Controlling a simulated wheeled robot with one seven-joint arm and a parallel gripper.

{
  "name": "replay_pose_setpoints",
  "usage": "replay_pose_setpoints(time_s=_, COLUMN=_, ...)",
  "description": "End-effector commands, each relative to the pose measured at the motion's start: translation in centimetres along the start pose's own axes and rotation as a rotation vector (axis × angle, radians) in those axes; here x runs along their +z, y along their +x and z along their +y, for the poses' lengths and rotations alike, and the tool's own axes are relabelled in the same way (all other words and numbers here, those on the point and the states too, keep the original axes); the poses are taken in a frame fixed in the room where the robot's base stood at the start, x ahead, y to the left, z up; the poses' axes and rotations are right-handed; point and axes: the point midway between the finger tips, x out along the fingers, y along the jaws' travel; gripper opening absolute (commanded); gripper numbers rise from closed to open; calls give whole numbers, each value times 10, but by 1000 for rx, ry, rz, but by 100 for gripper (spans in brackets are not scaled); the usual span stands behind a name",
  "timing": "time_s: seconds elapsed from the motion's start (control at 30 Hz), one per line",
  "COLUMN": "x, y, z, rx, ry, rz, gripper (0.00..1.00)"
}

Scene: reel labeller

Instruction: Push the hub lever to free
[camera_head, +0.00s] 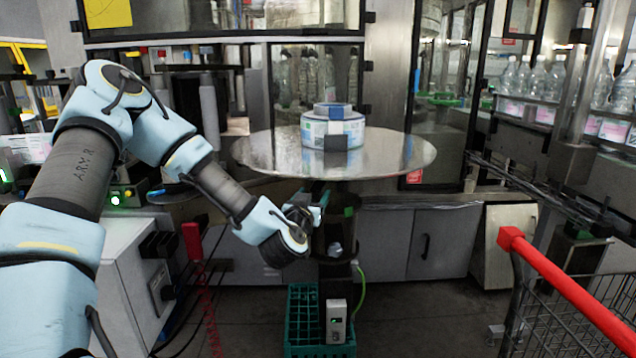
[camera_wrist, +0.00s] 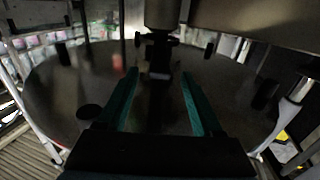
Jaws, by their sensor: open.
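The round steel turntable (camera_head: 262,152) carries a blue-and-white reel (camera_head: 332,130). Its dark underside (camera_wrist: 70,90) fills much of the wrist view. Below the plate in the head view is a dark hub (camera_head: 333,235), partly hidden by my wrist. In the wrist view a hub column (camera_wrist: 162,14) has a dark crosspiece, possibly the hub lever (camera_wrist: 157,40), just beyond my fingertips. The lever's setting cannot be read. My gripper (camera_wrist: 160,74) has two teal fingers apart, with nothing clearly held between them. It also shows under the plate's front edge in the head view (camera_head: 318,202).
A green crate (camera_head: 302,300) and a small grey box (camera_head: 336,322) stand below the hub. A cart with a red handle (camera_head: 570,290) is at the right. A white cabinet (camera_head: 115,270) stands at the left. Bottles (camera_head: 535,80) line a conveyor at the right.

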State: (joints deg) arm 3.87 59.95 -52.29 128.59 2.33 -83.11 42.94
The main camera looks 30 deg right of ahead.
Motion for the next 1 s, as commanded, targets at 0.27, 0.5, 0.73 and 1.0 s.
replay_pose_setpoints(time_s=0.27, x=-2, y=47, z=0, rx=0, ry=-1, rz=-1, gripper=68)
replay_pose_setpoints(time_s=0.5, x=0, y=63, z=0, rx=1, ry=1, rz=-1, gripper=68)
replay_pose_setpoints(time_s=0.73, x=0, y=64, z=0, rx=1, ry=2, rz=-1, gripper=68)
replay_pose_setpoints(time_s=1.0, x=0, y=64, z=0, rx=1, ry=1, rz=-1, gripper=39)
